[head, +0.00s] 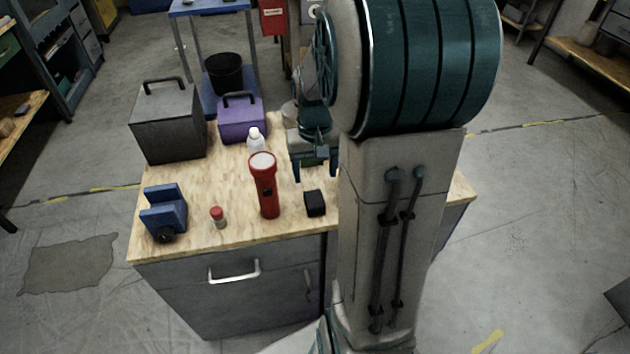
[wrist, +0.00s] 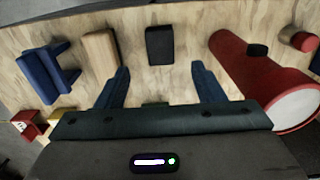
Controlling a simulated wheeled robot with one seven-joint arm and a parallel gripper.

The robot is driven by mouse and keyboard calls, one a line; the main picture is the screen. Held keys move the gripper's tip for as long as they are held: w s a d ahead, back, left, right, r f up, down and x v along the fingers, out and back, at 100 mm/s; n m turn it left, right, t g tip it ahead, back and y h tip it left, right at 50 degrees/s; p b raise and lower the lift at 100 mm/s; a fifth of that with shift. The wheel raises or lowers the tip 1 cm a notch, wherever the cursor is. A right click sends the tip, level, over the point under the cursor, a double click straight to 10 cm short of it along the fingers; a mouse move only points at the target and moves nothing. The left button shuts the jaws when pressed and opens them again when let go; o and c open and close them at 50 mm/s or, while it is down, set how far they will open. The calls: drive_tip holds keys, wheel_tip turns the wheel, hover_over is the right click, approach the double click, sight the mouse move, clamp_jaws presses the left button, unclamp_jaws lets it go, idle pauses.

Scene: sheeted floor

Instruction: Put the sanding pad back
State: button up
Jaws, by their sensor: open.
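A small black block (head: 315,203), which may be the sanding pad, lies on the wooden bench top right of the red flashlight. In the wrist view it shows as a dark rectangle (wrist: 160,45). A tan block (wrist: 100,52) lies beside it; I cannot tell for certain which is the pad. A blue slotted piece (wrist: 47,70) lies farther left in the wrist view, hidden in the head view by my arm. My gripper (head: 315,172) is open and empty above the bench, fingers apart. In the wrist view the black block is just beyond the fingertips (wrist: 159,72), between their lines.
The red flashlight (head: 264,185) stands upright close by. A red-capped bottle (head: 217,217), blue clamp-like piece (head: 163,212), white bottle (head: 255,140), purple box (head: 241,120) and grey box (head: 168,122) are also on the bench. Bare wood lies around the black block.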

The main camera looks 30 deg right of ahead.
drive_tip(key=s+a+r+n+t, duration=0.1)
drive_tip(key=s+a+r, duration=0.1)
drive_tip(key=s+a, duration=0.4)
drive_tip(key=s+a+r+n+t, duration=0.1)
drive_tip(key=s+a+r+n, duration=0.1)
drive_tip(key=s+a, duration=0.3)
drive_tip(key=shift+s+a+r, duration=0.4)
drive_tip(key=shift+a+r, duration=0.15)
drive_tip(key=shift+r, duration=0.2)
